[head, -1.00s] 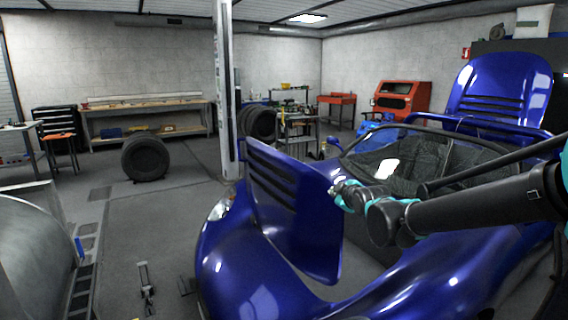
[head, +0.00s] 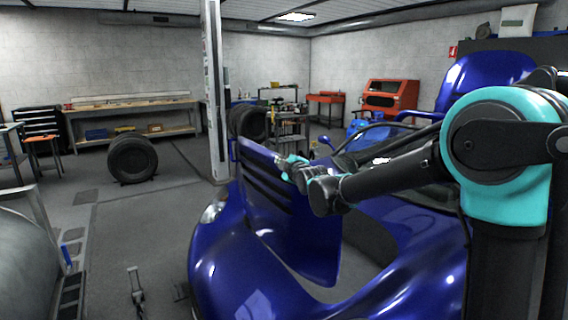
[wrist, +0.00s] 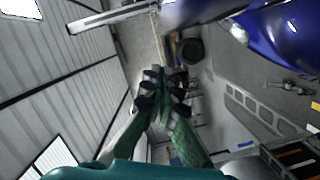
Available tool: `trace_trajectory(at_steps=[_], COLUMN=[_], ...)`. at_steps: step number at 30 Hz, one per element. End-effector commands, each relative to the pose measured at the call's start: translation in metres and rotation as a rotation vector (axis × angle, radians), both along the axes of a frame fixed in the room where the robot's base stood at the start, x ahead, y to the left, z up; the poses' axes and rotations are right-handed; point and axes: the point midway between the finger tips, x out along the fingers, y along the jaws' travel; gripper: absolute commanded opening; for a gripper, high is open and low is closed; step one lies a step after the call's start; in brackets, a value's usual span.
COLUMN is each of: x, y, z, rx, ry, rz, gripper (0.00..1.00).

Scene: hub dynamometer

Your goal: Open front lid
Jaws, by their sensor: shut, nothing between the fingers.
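The car's front lid (head: 296,232) is a blue panel with dark slats. In the head view it stands steeply raised above the open front bay (head: 365,243). My gripper (head: 281,161) is at the lid's upper edge in the head view; I cannot tell whether it touches. In the wrist view my gripper (wrist: 161,76) is shut and its fingers hold nothing. Blue bodywork (wrist: 285,38) shows at the upper right there, apart from the fingers. My arm hides part of the windscreen and cockpit.
The blue car (head: 235,270) fills the lower middle. A grey pillar (head: 215,90) stands behind it. A tyre (head: 132,159), a workbench (head: 140,108) and a grey rounded machine (head: 25,255) are to the left. Open floor (head: 135,220) lies between the machine and car.

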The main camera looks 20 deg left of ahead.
Motion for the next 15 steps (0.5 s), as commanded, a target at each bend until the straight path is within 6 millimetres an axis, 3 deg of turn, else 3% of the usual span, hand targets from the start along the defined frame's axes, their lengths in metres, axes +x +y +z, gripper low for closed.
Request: trace_trajectory(at_steps=[7,15], x=[0.036,0.044], y=[0.028,0.017], z=[-0.005,-0.011], rx=[0.000,0.001], ry=[0.000,0.003], rz=[0.000,-0.002], gripper=[0.00,0.00])
